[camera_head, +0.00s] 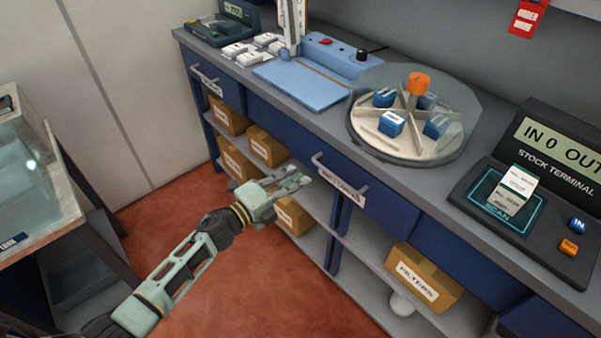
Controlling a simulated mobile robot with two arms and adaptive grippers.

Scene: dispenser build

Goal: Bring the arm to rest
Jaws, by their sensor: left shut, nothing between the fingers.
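My left arm comes in from the lower left and reaches toward the blue workbench. Its pale green left gripper (296,182) is shut and empty. It is in front of the open shelves, below the counter edge and left of the drawer handle (340,175). I cannot tell whether it touches anything. My right gripper is not in view.
On the grey counter stand a blue press-like device (310,80), a round divided carousel (410,150) with blue boxes, and a stock terminal (530,190) with a white-green box on it. Red floor (250,290) is clear.

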